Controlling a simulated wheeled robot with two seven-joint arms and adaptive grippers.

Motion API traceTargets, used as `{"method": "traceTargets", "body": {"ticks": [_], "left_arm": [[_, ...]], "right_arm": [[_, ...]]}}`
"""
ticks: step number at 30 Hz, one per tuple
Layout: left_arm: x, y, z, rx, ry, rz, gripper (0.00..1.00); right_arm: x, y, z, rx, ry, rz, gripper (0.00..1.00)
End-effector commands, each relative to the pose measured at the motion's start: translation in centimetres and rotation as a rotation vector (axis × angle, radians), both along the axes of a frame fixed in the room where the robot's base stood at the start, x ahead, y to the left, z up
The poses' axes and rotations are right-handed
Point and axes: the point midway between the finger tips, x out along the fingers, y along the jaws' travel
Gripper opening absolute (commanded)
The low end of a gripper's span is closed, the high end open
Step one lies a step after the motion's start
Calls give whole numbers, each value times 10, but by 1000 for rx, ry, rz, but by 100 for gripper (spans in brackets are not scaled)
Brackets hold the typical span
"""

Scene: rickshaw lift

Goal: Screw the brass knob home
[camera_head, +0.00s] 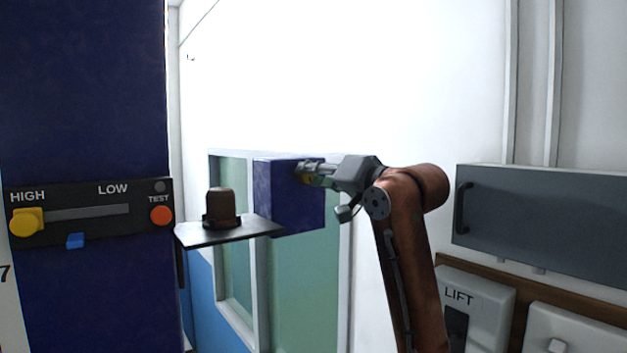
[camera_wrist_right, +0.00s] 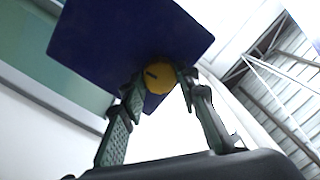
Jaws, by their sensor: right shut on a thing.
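The brass knob (camera_wrist_right: 160,76) is a round yellow knob with a dark mark, on the face of a dark blue block (camera_wrist_right: 120,35). In the head view the block (camera_head: 275,195) stands at the middle, and only a sliver of the knob shows between the fingers. My right gripper (camera_head: 308,172) reaches it from the right and is shut on the knob. In the right wrist view its fingers (camera_wrist_right: 157,82) sit on either side of the knob. How deep the knob sits in the block cannot be told. My left gripper is not in view.
A dark plate (camera_head: 255,229) juts left from the block and carries a brown domed piece (camera_head: 221,204). A panel with HIGH, LOW and TEST (camera_head: 90,212) is on the blue column at left. A grey cabinet (camera_head: 545,222) and LIFT box (camera_head: 475,300) are at right.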

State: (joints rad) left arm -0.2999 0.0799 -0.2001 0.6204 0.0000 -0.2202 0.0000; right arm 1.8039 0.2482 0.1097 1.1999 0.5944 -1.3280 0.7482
Motion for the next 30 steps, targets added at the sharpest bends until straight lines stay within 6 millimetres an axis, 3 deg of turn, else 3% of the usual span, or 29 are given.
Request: {"method": "traceTargets", "body": {"ticks": [1, 30], "left_arm": [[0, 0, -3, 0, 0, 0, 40], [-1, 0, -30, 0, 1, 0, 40]], "right_arm": [[2, 2, -7, 31, 38, 3, 5], [1, 3, -7, 775, 578, -2, 5]]}}
